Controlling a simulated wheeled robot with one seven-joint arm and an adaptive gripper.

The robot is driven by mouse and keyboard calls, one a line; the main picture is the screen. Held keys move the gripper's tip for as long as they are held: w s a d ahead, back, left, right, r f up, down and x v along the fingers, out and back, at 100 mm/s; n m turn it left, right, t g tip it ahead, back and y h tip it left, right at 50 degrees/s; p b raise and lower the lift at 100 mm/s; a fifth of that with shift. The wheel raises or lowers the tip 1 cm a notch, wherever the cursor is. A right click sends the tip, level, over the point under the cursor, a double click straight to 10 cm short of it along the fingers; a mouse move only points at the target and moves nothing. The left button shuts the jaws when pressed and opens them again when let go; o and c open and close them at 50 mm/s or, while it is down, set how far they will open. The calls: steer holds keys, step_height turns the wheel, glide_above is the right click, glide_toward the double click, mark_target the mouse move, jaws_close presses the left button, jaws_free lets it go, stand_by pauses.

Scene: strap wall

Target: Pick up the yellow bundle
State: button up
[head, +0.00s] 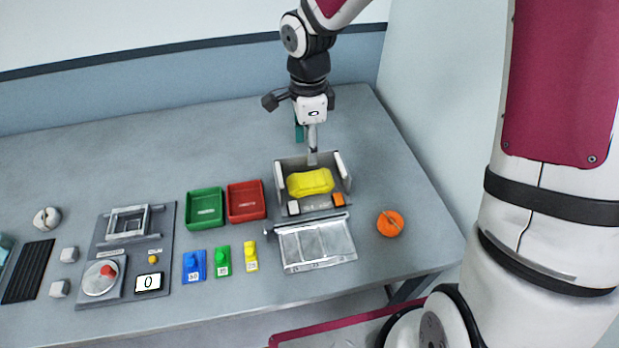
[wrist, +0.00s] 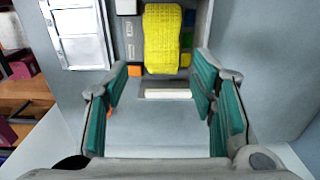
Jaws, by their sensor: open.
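The yellow bundle (head: 311,182) lies in an open grey box (head: 290,163) at the right of the table. It also shows at the top middle of the wrist view (wrist: 163,38), beside small orange, blue, green and yellow patches. My gripper (head: 309,137) is above the far side of the box, apart from the bundle. In the wrist view its teal-padded fingers (wrist: 163,90) are spread wide with nothing between them in grasp. The bundle appears beyond the fingertips, and its underside is hidden.
The box's grey lid (head: 316,244) is folded open towards the front. An orange round knob (head: 390,223) stands right of the box. Red (head: 246,201) and green (head: 205,208) trays and small coloured weights sit to the left. The far table area is clear.

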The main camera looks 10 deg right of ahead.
mark_target(311, 177)
step_height(311, 177, down, 7)
steer(key=shift+f, duration=0.1)
steer(key=shift+w+d+f, duration=0.1)
steer(key=shift+d+f, duration=0.05)
steer(key=shift+f, duration=1.15)
steer(key=shift+w+d+f, duration=0.1)
steer(key=shift+d+f, duration=0.05)
steer(key=shift+f, duration=1.1)
steer(key=c, duration=1)
steer(key=shift+c, duration=0.2)
steer(key=shift+r, duration=0.2)
